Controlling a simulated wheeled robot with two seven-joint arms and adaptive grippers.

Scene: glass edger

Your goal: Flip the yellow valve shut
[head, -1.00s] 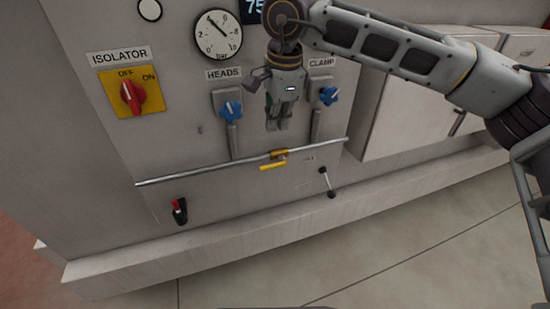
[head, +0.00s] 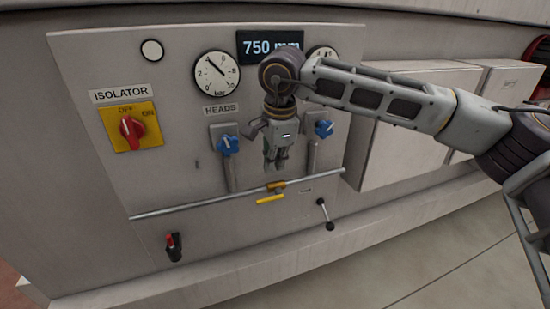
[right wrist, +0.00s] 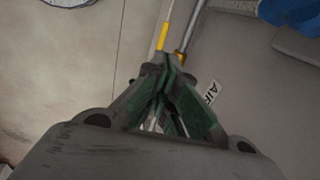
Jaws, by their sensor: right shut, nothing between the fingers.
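The yellow valve lever (head: 270,199) sits on a thin horizontal pipe (head: 160,212) low on the grey panel. The lever lies roughly along the pipe, just below its brass body (head: 276,186). My right gripper (head: 275,168) points down above the valve, shut and empty. In the head view it appears just above the brass body; I cannot tell the gap in depth. In the right wrist view the yellow lever (right wrist: 163,36) shows just beyond the shut fingertips (right wrist: 166,62), partly hidden by them. My left gripper is not in view.
Blue knobs (head: 228,146) and (head: 324,128) flank my right gripper. A red isolator switch (head: 131,128) is at left. A red-and-black handle (head: 173,246) and a black-knobbed lever (head: 325,214) are below the pipe. The floor in front is clear.

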